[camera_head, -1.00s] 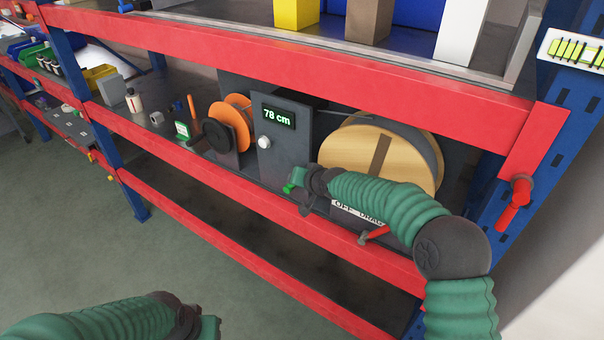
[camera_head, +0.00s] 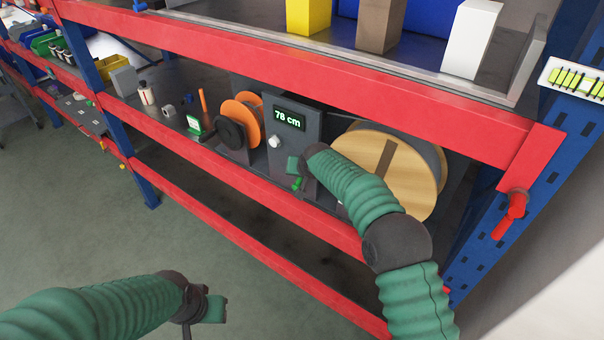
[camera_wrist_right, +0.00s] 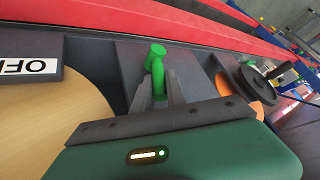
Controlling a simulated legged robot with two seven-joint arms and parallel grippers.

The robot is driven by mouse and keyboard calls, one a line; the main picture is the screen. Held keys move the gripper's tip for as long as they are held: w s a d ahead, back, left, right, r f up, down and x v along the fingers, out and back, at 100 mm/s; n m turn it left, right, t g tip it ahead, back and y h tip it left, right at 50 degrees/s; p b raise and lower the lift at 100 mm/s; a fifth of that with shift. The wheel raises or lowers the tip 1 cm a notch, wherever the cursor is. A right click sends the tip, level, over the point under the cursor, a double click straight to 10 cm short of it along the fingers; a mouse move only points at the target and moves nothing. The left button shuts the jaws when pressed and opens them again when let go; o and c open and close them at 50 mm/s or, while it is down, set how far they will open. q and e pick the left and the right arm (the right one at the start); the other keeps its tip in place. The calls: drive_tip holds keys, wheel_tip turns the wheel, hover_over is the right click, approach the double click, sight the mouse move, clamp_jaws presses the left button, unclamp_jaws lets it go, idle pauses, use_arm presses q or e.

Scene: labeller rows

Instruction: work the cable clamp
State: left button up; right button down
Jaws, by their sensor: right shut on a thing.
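The cable clamp shows as a green lever (camera_wrist_right: 157,66) on a dark grey plate in the right wrist view. A small green part of it (camera_head: 297,184) also shows in the head view, below the display unit. My right gripper (camera_wrist_right: 159,92) is shut on the lever, one finger on each side, with the lever's round end beyond the fingertips. In the head view my right gripper (camera_head: 296,167) is in front of the shelf, partly hiding the clamp. My left gripper (camera_head: 216,308) hangs empty over the floor at lower left, and its finger gap is unclear.
A grey unit (camera_head: 291,140) with a white knob reads 78 cm. A wooden reel (camera_head: 385,168) stands to its right, an orange reel (camera_head: 243,118) to its left. Red shelf beams (camera_head: 260,215) run across the front. Open floor (camera_head: 215,235) lies below left.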

drive_tip(key=c, duration=1.6)
unclamp_jaws()
drive_tip(key=shift+s+a+f, duration=0.1)
drive_tip(key=shift+s+f, duration=0.15)
drive_tip(key=shift+f, duration=0.35)
drive_tip(key=shift+w+a+r, duration=0.1)
drive_tip(key=shift+w+r, duration=0.1)
drive_tip(key=shift+s+r, duration=0.2)
drive_tip(key=shift+r, duration=0.1)
drive_tip(key=b+v, duration=0.5)
drive_tip(key=v, duration=1)
drive_tip(key=shift+s+r, duration=0.2)
drive_tip(key=shift+r, duration=0.1)
